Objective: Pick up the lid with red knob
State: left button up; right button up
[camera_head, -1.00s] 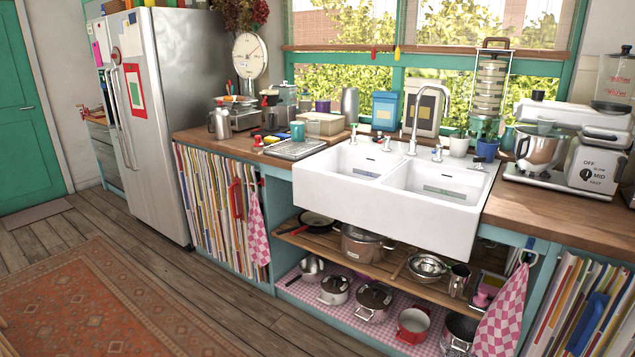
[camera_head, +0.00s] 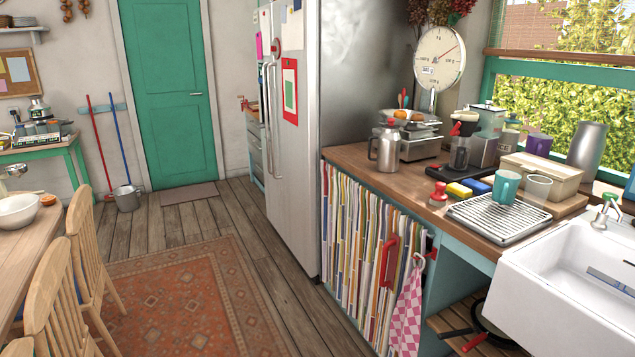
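I see no lid that I can clearly make out as the one with a red knob. A small red-topped item (camera_head: 438,194) stands on the wooden counter left of the sponges; I cannot tell what it is. On the wooden shelf under the sink, part of a dark pan (camera_head: 484,318) and a red handle (camera_head: 474,343) show at the bottom edge. The rest of the pan shelves lies outside the view. Neither of my grippers is in view.
The counter (camera_head: 352,156) holds a jug, scale, mugs and a drying rack (camera_head: 500,218). A white sink (camera_head: 570,285) is at right. A curtain of coloured stripes (camera_head: 350,255) hangs below. Table and chairs (camera_head: 85,255) stand left; the rug (camera_head: 190,300) area is open.

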aim_at(391, 121)
jog(key=i+j, duration=0.15)
jog(key=i, duration=0.3)
jog(key=i+j, duration=0.15)
jog(key=i, duration=0.3)
jog(key=i+j, duration=0.1)
jog(key=i, duration=0.4)
jog(key=i+j+z, duration=0.1)
jog(key=i, duration=0.35)
